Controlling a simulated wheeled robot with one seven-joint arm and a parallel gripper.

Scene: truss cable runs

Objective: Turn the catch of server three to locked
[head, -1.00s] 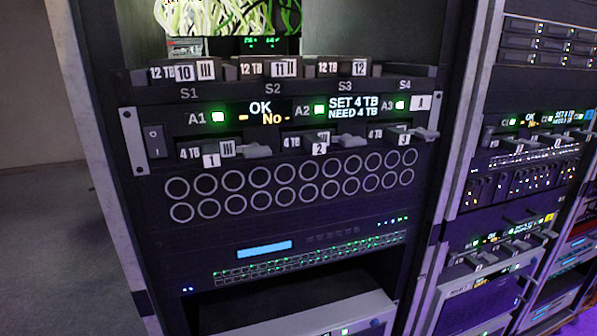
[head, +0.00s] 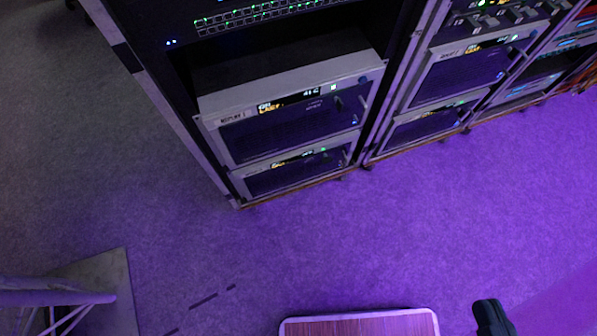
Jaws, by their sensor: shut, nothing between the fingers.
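Several grey-framed server-like units show in the head view. An upper one (head: 290,125) and a lower one (head: 298,172) sit at the bottom of the near rack. More stand in the rack to the right, an upper one (head: 465,75) and a lower one (head: 432,126). They have small lit displays and front handles. The labels are too small to read surely, so I cannot tell which is server three. No catch can be made out clearly. A dark shape at the bottom right edge is cut off, and I cannot identify it. I see no gripper fingers.
Purple-lit carpet (head: 400,225) lies open in front of the racks. A wood-topped panel with a pale rim (head: 360,325) is at the bottom edge. A pale truss foot plate (head: 115,290) stands at lower left. A network switch (head: 265,15) shows at the top.

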